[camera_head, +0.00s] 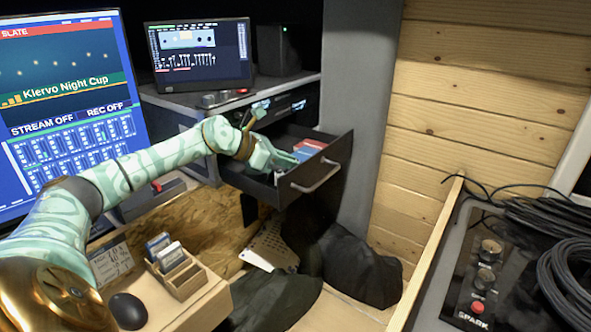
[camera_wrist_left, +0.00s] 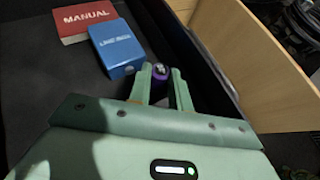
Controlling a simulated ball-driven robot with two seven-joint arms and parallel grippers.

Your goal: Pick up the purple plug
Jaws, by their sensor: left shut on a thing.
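The purple plug (camera_wrist_left: 160,74) shows in the left wrist view between the two fingers of my left gripper (camera_wrist_left: 160,85). The gripper is shut on it, with the plug's dark tip pointing away from the wrist. In the head view my left gripper (camera_head: 285,161) reaches down into the open drawer (camera_head: 316,176), and the plug cannot be made out there. The plug is inside the drawer, close to a side wall; whether it touches the drawer floor is unclear. My right gripper does not show.
In the drawer, a blue box (camera_wrist_left: 117,47) and a red manual (camera_wrist_left: 84,22) lie beside the gripper. The drawer's front with its handle (camera_head: 316,176) stands out into the room. A desk with a card holder (camera_head: 178,271) and mouse (camera_head: 128,311) is at front left. Coiled cables (camera_head: 570,280) lie at right.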

